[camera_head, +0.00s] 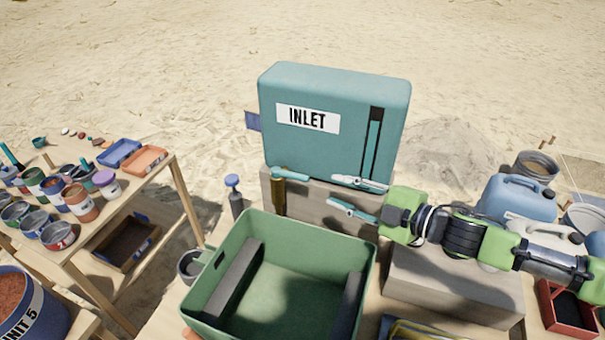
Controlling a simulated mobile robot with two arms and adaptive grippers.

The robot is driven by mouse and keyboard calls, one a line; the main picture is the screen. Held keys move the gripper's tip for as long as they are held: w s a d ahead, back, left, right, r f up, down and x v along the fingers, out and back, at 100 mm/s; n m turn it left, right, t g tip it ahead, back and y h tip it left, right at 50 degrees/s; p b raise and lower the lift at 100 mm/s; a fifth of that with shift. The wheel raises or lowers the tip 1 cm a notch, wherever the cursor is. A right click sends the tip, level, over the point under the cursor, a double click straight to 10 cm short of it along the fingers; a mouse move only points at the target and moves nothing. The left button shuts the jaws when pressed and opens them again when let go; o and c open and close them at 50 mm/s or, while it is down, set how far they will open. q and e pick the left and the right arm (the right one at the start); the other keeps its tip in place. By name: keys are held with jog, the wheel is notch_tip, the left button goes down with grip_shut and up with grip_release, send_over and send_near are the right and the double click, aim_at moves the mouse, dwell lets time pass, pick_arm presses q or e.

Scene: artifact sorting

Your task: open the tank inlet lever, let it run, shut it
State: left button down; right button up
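The teal tank (335,90) stands behind the green bin, with a white INLET label (307,118) on its front. A dark vertical gauge slot (374,140) at its right holds a teal strip, dark at the top. The inlet lever (290,174) is a small teal handle lying nearly level above a brown-gold pipe (279,197), below the tank's left front. My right gripper (333,191) comes in from the right, its two pale fingers apart and empty. Its fingertips are a short way right of the lever, with a gap. My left gripper is not in view.
An open green bin (362,262) stands in front of the tank. A dark bottle (235,197) with a blue cap stands left of the pipe. Blue jugs (515,198) and a white jug (545,238) are at right. A left table (150,180) holds several paint cans and trays.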

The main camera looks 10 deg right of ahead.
aim_at(310, 181)
jog(key=p+x, duration=0.3)
jog(key=x, duration=0.8)
jog(key=shift+w+a+f+p, duration=0.1)
jog(key=shift+w+a+p, duration=0.1)
jog(key=shift+w+p, duration=0.15)
grip_shut()
